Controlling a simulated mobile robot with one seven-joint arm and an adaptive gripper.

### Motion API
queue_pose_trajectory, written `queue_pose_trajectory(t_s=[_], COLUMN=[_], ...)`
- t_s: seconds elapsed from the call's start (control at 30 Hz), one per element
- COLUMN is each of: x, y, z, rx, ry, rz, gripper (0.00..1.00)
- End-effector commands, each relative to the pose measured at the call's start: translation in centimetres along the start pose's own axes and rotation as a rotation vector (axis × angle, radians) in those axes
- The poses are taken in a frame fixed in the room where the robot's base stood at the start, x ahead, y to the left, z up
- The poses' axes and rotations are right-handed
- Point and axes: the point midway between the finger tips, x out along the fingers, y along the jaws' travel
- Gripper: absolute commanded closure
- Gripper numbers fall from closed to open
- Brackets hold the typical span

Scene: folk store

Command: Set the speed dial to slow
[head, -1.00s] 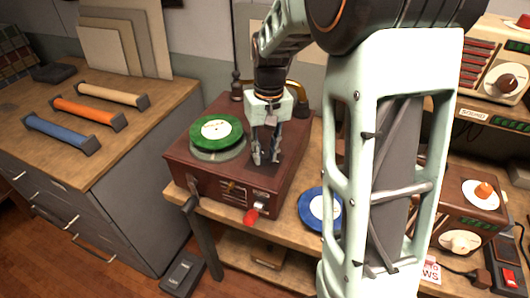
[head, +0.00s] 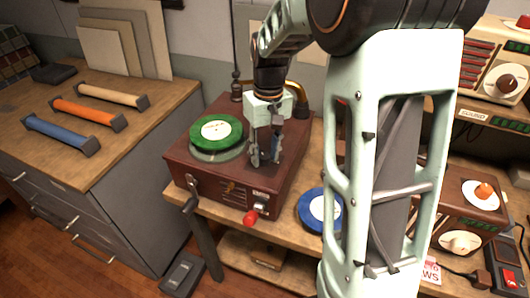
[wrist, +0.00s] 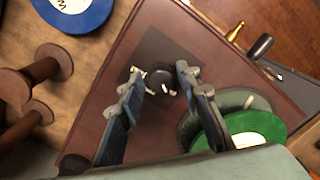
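A dark red-brown record player (head: 210,184) stands on the wooden bench, with a green record (head: 216,130) on its turntable. My gripper (head: 264,162) points down over the right part of its top. In the wrist view, a round black knob (wrist: 161,81) with a small pale mark, apparently the speed dial, sits on a dark plate (wrist: 178,48). The fingers of my gripper (wrist: 160,73) are open on either side of the knob, with narrow gaps seen. The dial's labels cannot be read. In the head view the fingers hide the knob.
A blue record (head: 319,210) lies on the bench right of the player. A red-tipped knob (head: 250,217) sticks out at the player's front. A brass tube (head: 301,98) curves up behind my gripper. Wooden spools (wrist: 48,62) stand beside the player in the wrist view.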

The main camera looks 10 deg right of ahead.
Motion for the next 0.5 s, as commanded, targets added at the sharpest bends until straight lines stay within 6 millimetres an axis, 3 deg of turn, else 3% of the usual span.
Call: queue_pose_trajectory(t_s=[0.33, 0.5], x=[-0.1, -2.0], y=[0.0, 0.0], z=[0.0, -0.1], rx=[0.001, 0.002], ry=[0.0, 0.003], rz=[-0.001, 0.0], gripper=[0.6, 0.6])
